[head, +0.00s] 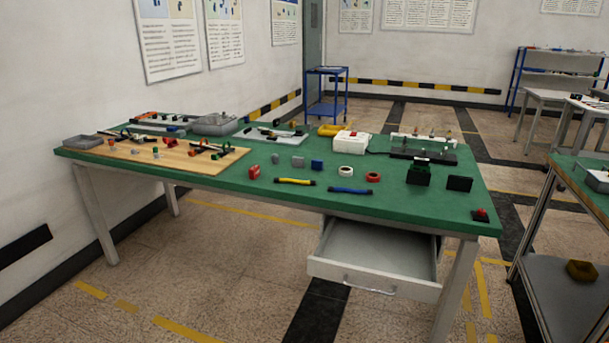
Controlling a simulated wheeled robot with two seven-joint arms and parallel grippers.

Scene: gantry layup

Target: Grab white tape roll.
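The white tape roll (346,172) lies on the green-topped table (225,183), right of the middle and not far from the front edge. A red tape roll (373,177) lies just to its right, a little apart. Neither of my grippers shows in the head view. Nothing covers the white roll.
A blue-handled tool (349,190) and a yellow-handled tool (295,181) lie in front of the roll. A white box (351,141) stands behind it. The drawer (375,284) under the table is pulled open. Another table (578,190) stands at the right.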

